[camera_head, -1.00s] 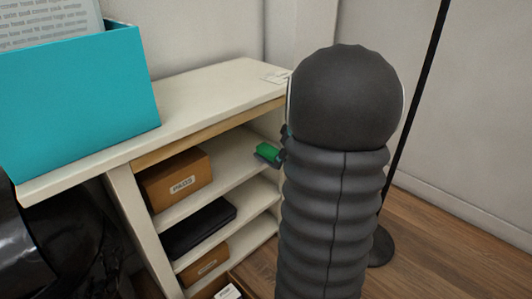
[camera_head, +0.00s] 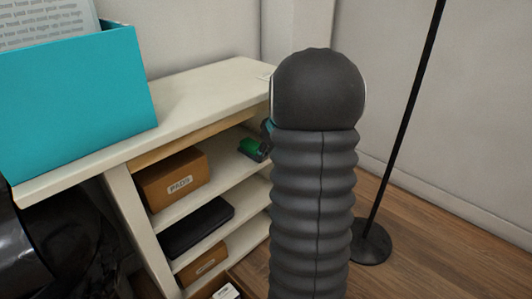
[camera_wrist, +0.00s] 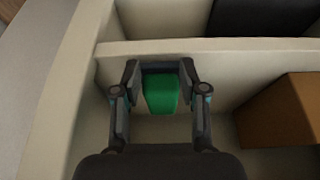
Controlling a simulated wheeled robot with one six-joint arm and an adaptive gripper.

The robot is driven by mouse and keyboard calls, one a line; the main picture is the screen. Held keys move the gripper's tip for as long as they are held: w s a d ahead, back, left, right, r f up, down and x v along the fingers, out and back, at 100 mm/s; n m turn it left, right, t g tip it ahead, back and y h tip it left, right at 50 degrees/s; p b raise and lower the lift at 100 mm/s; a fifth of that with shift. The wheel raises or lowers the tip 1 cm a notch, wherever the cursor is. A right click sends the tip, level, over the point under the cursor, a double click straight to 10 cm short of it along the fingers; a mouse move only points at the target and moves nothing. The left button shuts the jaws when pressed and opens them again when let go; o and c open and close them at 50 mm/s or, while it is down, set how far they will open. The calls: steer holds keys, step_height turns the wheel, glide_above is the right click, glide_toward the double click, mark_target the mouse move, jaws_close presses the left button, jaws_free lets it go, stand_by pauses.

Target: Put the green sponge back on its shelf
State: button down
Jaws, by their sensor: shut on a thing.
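The green sponge (camera_head: 250,145) is in the upper compartment of the white shelf unit (camera_head: 215,86), near its right end. It also shows in the wrist view (camera_wrist: 160,94), between the two dark fingers. My gripper (camera_wrist: 160,74) is shut on it. In the head view my gripper (camera_head: 261,150) is mostly hidden behind my own dark arm. I cannot tell whether the sponge touches the shelf board (camera_head: 223,178) below it.
A brown box labelled PADS (camera_head: 178,181) stands left of the sponge on the same board. A dark flat case (camera_head: 198,227) and another brown box (camera_head: 203,264) lie on lower boards. A teal box (camera_head: 80,100) is on top. A black pole (camera_head: 400,140) stands right.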

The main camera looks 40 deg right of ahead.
steer(key=shift+f, duration=0.15)
steer(key=c, duration=0.6)
jaws_free()
